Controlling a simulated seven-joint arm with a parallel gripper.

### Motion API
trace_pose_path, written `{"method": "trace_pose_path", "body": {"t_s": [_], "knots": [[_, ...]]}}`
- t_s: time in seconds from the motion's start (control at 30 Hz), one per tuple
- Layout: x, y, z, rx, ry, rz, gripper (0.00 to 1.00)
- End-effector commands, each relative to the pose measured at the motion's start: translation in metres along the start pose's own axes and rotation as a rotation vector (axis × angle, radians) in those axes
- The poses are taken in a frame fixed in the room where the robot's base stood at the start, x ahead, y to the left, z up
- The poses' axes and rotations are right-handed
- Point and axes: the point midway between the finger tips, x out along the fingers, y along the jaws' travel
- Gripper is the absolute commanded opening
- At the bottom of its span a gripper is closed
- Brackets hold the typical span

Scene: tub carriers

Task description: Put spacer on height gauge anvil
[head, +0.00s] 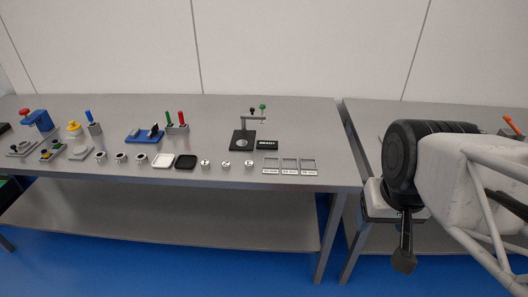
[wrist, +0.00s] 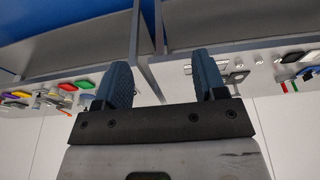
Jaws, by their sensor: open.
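The height gauge (head: 246,122) stands toward the right end of the long grey table, with a dark base, an upright post and an arm topped by green and black knobs. Its anvil seems to be the small pale disc (head: 238,146) on the base, and I see nothing on it. Several small round metal pieces lie along the front, one at the right (head: 249,163) and one further left (head: 141,158); I cannot tell which are spacers. My gripper (head: 404,258) is off the table's right end, far from these; in the wrist view (wrist: 162,85) its fingers are apart and empty.
Three labelled square trays (head: 289,164) sit at the front right. A black "READY" display (head: 267,145) stands beside the gauge. A second table (head: 363,140) stands right, across a narrow gap.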

Motion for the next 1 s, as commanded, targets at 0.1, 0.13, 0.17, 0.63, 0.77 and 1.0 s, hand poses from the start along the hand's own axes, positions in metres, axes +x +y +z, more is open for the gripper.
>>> {"method": "trace_pose_path", "body": {"t_s": [0.1, 0.13, 0.17, 0.63, 0.77, 1.0], "knots": [[0.0, -0.002, -0.005, -0.007, 0.001, -0.003, 0.65], [0.0, -0.003, -0.007, -0.011, 0.001, -0.004, 0.65], [0.0, -0.004, -0.01, -0.015, 0.002, -0.006, 0.65], [0.017, -0.056, -0.111, -0.182, 0.027, -0.068, 0.65], [0.027, -0.079, -0.144, -0.238, 0.036, -0.088, 0.65], [0.052, -0.128, -0.202, -0.338, 0.056, -0.124, 0.65]]}}
